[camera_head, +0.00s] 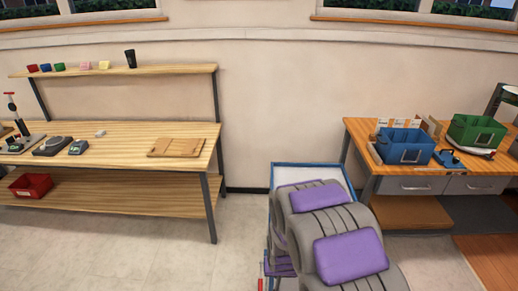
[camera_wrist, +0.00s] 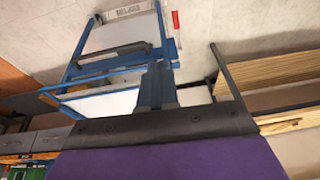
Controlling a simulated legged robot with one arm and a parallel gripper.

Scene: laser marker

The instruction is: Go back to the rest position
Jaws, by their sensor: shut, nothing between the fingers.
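In the wrist view my gripper (camera_wrist: 158,86) shows as two dark blue-grey fingers close together, with nothing between them. They stick out past the dark edge of my purple-padded arm. In the head view my grey arm with purple pads fills the lower right middle, and the gripper itself cannot be made out there. The blue-framed cart (camera_head: 310,167) stands behind and under my arm, which hides much of it. The cart (camera_wrist: 100,72) also shows in the wrist view, beyond the fingers.
A wooden workbench (camera_head: 120,132) with a shelf stands on the left, holding a wooden board (camera_head: 176,147) and small devices. A red bin (camera_head: 31,186) sits on its lower shelf. A desk (camera_head: 357,131) with blue (camera_head: 404,151) and green bins (camera_head: 477,132) stands right. Floor is clear left of the cart.

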